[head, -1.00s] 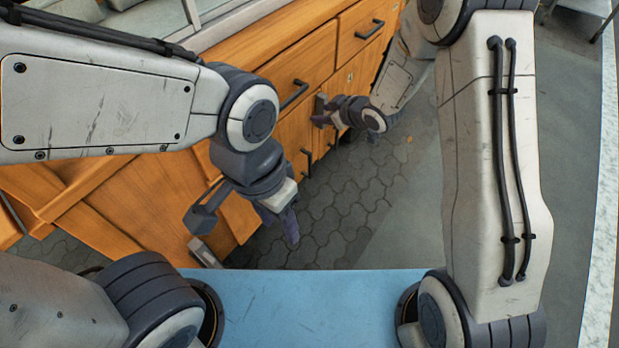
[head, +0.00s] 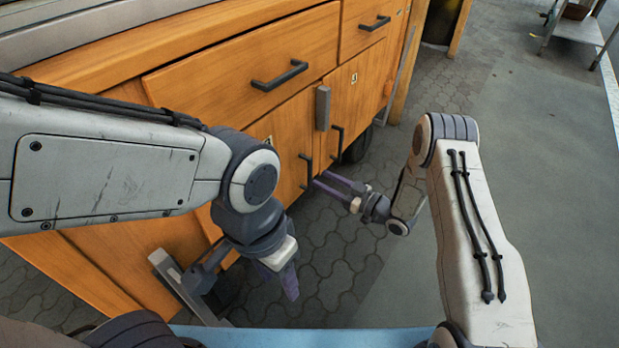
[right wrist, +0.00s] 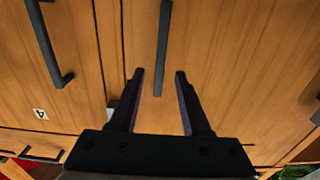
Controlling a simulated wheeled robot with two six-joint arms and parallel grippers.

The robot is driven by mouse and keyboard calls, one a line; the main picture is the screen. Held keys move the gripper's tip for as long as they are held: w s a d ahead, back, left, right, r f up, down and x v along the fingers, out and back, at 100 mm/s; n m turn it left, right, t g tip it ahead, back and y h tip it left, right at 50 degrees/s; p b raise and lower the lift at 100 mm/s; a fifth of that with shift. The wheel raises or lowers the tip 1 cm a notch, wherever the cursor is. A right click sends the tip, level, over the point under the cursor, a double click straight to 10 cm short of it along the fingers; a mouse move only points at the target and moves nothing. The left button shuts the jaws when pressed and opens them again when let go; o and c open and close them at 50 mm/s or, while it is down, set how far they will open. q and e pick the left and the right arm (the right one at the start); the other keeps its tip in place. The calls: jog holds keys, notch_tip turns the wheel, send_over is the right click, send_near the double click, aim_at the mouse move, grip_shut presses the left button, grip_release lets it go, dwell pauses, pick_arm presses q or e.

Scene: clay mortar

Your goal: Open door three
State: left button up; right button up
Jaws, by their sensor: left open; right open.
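The wooden cabinet has two lower doors side by side. The nearer door (head: 278,150) carries a small pale label (head: 267,140) too small to read and a dark upright handle (head: 307,171). The farther door (head: 362,95) has a label that reads 4 in the right wrist view (right wrist: 40,113). Both doors look closed. My right gripper (head: 320,179) is open, pointing at the nearer door's handle. In the right wrist view the handle (right wrist: 164,45) appears between the open fingers (right wrist: 158,76); contact cannot be told. My left gripper (head: 245,277) is open and empty, low by the cabinet.
Drawers with dark handles, a nearer one (head: 280,75) and a farther one (head: 375,23), lie above the doors. A grey block (head: 323,107) sticks out between the doors. Paved floor (head: 340,250) lies open in front. A metal table (head: 575,30) stands far right.

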aim_at(311, 174)
jog(key=b+x, duration=0.1)
jog(key=x, duration=0.3)
jog(key=shift+w+a+f+b, duration=0.1)
jog(key=shift+a+f+b, duration=0.05)
jog(key=shift+a+b, duration=0.15)
jog(key=shift+w+a, duration=0.4)
jog(key=shift+a, duration=0.05)
grip_shut()
jog(key=shift+d, duration=0.1)
dwell(0.7)
